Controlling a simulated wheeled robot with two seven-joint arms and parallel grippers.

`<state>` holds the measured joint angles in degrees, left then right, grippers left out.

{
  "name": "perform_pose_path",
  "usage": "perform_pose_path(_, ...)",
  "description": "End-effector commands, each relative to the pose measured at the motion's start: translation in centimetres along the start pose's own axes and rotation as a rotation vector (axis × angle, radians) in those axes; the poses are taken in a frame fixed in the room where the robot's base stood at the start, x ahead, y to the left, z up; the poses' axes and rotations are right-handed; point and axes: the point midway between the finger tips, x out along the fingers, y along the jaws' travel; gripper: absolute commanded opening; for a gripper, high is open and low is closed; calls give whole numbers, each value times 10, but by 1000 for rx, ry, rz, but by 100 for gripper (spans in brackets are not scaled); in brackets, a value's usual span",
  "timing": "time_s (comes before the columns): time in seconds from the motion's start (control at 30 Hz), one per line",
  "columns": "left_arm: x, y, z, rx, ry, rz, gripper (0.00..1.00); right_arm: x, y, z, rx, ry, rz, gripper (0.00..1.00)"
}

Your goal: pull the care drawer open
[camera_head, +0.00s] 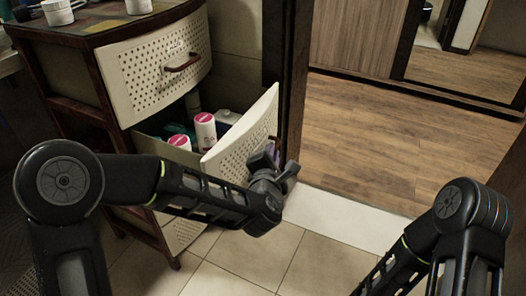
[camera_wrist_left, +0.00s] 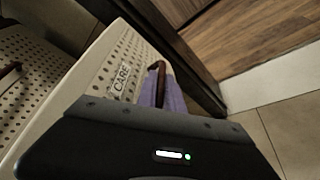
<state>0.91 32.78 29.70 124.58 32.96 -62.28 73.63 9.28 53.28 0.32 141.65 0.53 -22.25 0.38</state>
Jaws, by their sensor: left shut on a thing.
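The care drawer (camera_head: 243,133) is the white perforated middle drawer of the cabinet. It stands well out of the cabinet, with bottles inside showing. Its CARE label and white front (camera_wrist_left: 105,70) show in the left wrist view. The brown handle (camera_wrist_left: 160,72) is on that front, between the purple-lined fingers of my left gripper (camera_wrist_left: 166,92). In the head view, my left gripper (camera_head: 273,152) is at the drawer's front, shut on the handle, which is mostly hidden there. My right arm reaches in at the lower right, but its gripper is out of view.
The upper drawer (camera_head: 160,62) is shut, and bottles and jars stand on the cabinet top (camera_head: 95,18). White bottles with pink lids (camera_head: 205,130) stand in the open drawer. A dark door frame (camera_head: 287,80) is close behind the drawer front. The tiled floor (camera_head: 330,262) in front is clear.

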Motion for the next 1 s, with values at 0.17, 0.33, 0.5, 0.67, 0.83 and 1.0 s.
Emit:
perform_pose_path(0.17,-1,-3,0,-1,3,-3,0,1,0,0,0,1,0,0)
perform_pose_path(0.33,-1,-3,0,-1,4,-3,0,1,0,0,0,1,0,0)
perform_pose_path(0.5,-1,-2,0,-1,3,-3,19,1,0,0,0,1,0,0)
perform_pose_path(0.67,-1,-2,1,-1,2,-2,32,0,0,0,0,1,0,0)
perform_pose_path(0.83,-1,-2,1,-1,1,-1,32,0,0,0,0,1,0,0)
perform_pose_path(1.0,-4,-1,2,0,0,-1,32,-1,0,0,0,0,0,0)
